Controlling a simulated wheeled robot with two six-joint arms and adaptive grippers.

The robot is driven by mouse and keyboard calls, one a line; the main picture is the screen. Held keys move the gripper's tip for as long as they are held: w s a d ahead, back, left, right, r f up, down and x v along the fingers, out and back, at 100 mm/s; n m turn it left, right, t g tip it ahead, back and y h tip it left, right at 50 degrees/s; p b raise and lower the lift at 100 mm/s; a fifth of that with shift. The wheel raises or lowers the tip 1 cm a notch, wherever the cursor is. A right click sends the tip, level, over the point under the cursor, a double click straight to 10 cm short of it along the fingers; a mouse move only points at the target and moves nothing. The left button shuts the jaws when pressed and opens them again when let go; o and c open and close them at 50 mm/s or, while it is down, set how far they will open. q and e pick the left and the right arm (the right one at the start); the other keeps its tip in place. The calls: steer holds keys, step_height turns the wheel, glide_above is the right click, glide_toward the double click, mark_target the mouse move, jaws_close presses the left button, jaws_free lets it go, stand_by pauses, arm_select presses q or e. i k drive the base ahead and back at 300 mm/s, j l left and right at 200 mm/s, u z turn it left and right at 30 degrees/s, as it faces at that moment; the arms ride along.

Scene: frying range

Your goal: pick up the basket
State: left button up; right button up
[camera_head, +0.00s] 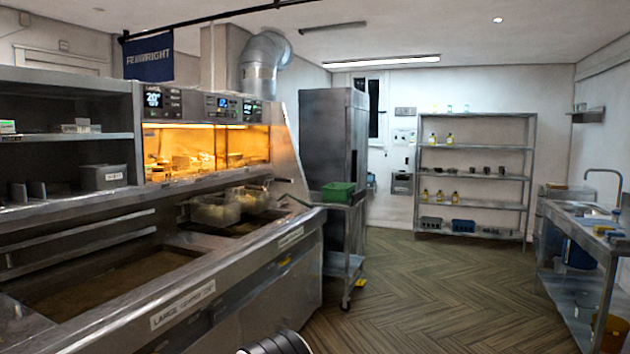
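Two wire fry baskets sit side by side at the far end of the frying range. The nearer basket (215,211) is at the left and the other basket (252,199) is just to its right and behind. Both look pale inside, but their contents are too small to make out. They are at the far fryer vat; whether they rest in it or hang above it, I cannot tell. Neither of my grippers shows in the head view. A dark ribbed part at the bottom edge seems to be mine.
The steel frying range (245,270) fills the left, with a wide open vat (110,280) nearest. A lit warming cabinet (205,150) stands behind the baskets. A cart with a green bin (338,192) stands past the range. The wooden floor (430,290) at centre right is clear.

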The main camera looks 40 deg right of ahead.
mark_target(253, 202)
steer(key=i+l+z, duration=0.15)
steer(key=i+l, duration=0.25)
steer(key=l, duration=0.4)
steer(key=i+l+z, duration=0.15)
steer(key=i+l, duration=0.3)
steer(key=l, duration=0.3)
steer(key=i+l+z, duration=0.15)
steer(key=i+l, duration=0.35)
steer(key=l, duration=0.25)
steer(key=i+l+z, duration=0.15)
steer(key=i+l, duration=0.35)
steer(key=l, duration=0.15)
